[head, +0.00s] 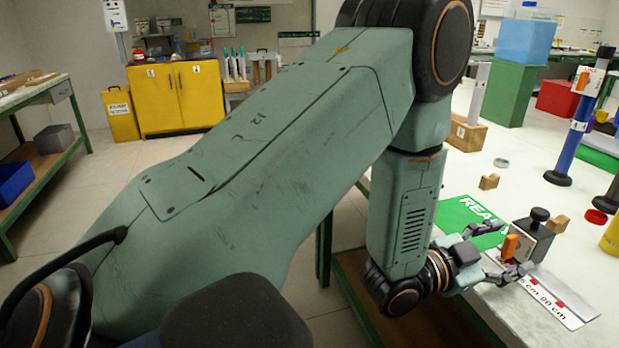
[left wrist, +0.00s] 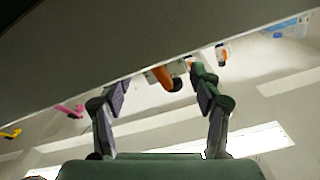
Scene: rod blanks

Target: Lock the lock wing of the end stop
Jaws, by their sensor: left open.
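The end stop (head: 533,240) is a dark grey block with a black knob on top, standing by the scale rail (head: 560,304) near the table's front edge. Its orange lock wing (head: 510,247) is on the side facing my left gripper and looks roughly upright. My left gripper (head: 514,246) is open, its fingers on either side of the wing. In the left wrist view the orange wing (left wrist: 162,78) shows between the two fingertips (left wrist: 160,83), slanted; whether they touch it I cannot tell. My right gripper is not in view.
A green mat (head: 462,214) lies behind my gripper on the white table. A dark grey surface (left wrist: 90,50) fills the wrist view's upper left.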

